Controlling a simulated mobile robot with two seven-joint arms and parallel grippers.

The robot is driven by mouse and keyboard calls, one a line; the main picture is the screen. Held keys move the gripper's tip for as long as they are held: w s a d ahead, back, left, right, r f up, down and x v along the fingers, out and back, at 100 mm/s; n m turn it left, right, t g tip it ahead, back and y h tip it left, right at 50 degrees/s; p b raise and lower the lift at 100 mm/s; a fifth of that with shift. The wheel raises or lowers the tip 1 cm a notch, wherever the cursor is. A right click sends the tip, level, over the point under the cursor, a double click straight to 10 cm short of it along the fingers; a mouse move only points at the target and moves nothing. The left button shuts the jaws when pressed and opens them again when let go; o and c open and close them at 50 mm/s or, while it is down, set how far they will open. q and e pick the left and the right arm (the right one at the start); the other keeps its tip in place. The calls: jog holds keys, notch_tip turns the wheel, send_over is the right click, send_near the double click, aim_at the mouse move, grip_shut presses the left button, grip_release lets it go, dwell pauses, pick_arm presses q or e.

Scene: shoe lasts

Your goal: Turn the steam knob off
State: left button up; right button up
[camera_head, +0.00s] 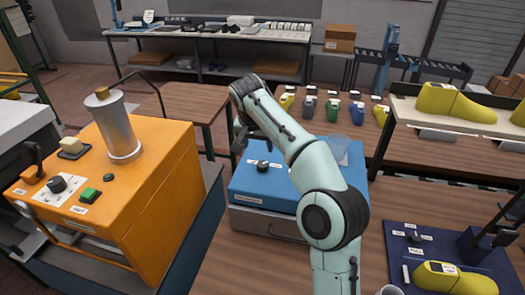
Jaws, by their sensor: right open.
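A black knob (263,165) sits on top of a blue box (240,184), with small white labels on both sides of it. The labels are too small to read, so I cannot tell which knob is the steam knob. Another black knob (57,184) is on the orange machine (150,190) at the left, and a small one (414,238) is on the dark blue panel at the right. My right gripper (239,146) is open and empty, above and slightly left of the blue box's knob, apart from it. My arm hides part of the box. My left gripper is not in view.
The orange machine carries a metal cylinder (117,125) and a green button (89,195). Yellow lasts (455,103) lie on a shelf at the right. A dark blue panel (400,262) holds another yellow last.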

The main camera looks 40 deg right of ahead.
aim_at(262, 164)
jog(key=x, duration=1.3)
jog(key=shift+w+d, duration=0.15)
jog(key=shift+d, duration=0.05)
jog(key=c, duration=1.1)
